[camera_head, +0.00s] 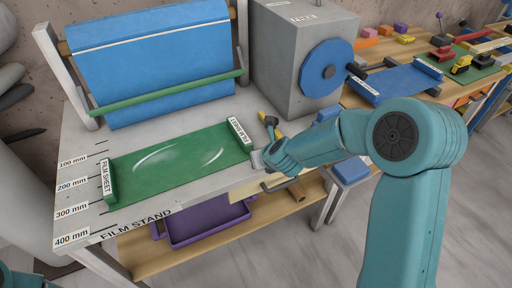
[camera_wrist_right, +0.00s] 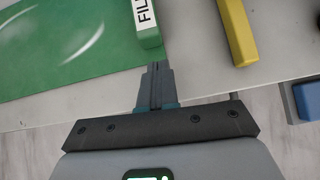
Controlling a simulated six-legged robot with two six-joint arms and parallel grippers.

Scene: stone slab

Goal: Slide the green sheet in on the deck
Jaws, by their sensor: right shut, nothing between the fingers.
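The green sheet (camera_head: 180,155) lies flat on the grey stand top, with glossy streaks across it. A green bar labelled FILM SHEET (camera_head: 108,180) edges its left end, and a similar bar (camera_head: 239,138) edges its right end. My right gripper (camera_head: 256,160) is at the near end of the right bar. In the right wrist view the gripper (camera_wrist_right: 155,68) is shut and empty, its tips just short of that bar (camera_wrist_right: 149,38); I cannot tell whether they touch. My left gripper is out of view; only a bit of teal arm shows at bottom left.
A grey box with a blue disc (camera_head: 326,68) stands back right. A yellow block (camera_wrist_right: 238,32) lies right of the bar. A purple tray (camera_head: 205,222) is below the stand.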

